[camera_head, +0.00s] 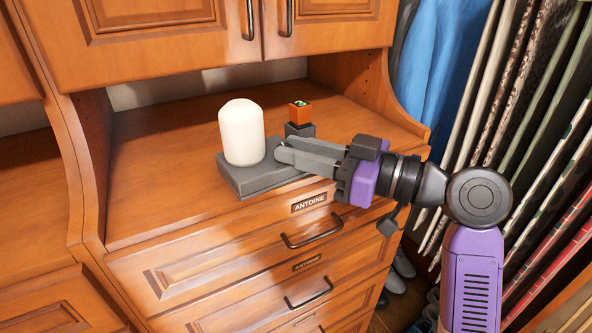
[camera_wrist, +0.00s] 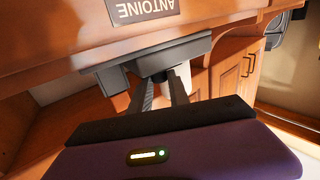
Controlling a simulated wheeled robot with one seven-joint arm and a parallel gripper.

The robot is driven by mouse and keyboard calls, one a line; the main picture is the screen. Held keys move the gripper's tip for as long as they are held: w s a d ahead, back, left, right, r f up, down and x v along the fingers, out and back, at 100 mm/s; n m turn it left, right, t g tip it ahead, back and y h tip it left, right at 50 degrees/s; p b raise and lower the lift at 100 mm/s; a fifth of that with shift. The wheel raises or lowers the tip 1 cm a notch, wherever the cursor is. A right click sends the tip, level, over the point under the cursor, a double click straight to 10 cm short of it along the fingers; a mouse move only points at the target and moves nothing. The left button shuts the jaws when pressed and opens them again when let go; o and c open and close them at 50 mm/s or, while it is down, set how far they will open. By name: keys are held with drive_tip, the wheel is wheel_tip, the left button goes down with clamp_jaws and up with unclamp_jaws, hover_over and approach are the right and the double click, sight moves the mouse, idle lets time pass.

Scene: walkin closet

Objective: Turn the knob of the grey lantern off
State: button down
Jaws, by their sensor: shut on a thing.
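The grey lantern has a flat dark-grey base (camera_head: 240,180) and a white rounded shade (camera_head: 242,133). It stands upright at the front edge of the wooden counter. In the wrist view its base (camera_wrist: 195,48) appears above my fingers, with part of the white shade (camera_wrist: 186,74) behind them. My gripper (camera_head: 279,150) reaches in from the right, its fingertips at the right side of the base. In the wrist view my gripper (camera_wrist: 160,80) has both fingertips at the base, shut on what appears to be the knob. The knob itself is hidden by the fingers.
A small orange cube (camera_head: 300,112) sits on a dark block (camera_head: 299,130) behind my fingers. Below the counter (camera_head: 165,180) are drawers with dark handles (camera_head: 312,232) and "ANTOINE" labels. Hanging clothes (camera_head: 500,130) crowd the right. The counter's left side is clear.

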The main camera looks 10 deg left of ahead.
drive_tip(key=shift+w+f+n+g+y+b, duration=0.15)
drive_tip(key=shift+n+g+y+b, duration=0.15)
drive_tip(key=shift+n+g+b, duration=0.65)
drive_tip(key=shift+w+r+n+g+y+b, duration=0.15)
drive_tip(key=shift+n+g+y+b, duration=0.25)
drive_tip(key=shift+g, duration=0.95)
drive_tip(key=shift+n, duration=0.25)
drive_tip(key=c, duration=1.2)
unclamp_jaws()
drive_tip(key=shift+c, duration=0.2)
drive_tip(key=d, duration=0.7)
drive_tip(key=shift+s+d+b, duration=0.3)
drive_tip(key=shift+s+d, duration=0.05)
drive_tip(key=shift+d, duration=0.05)
drive_tip(key=shift+f, duration=0.1)
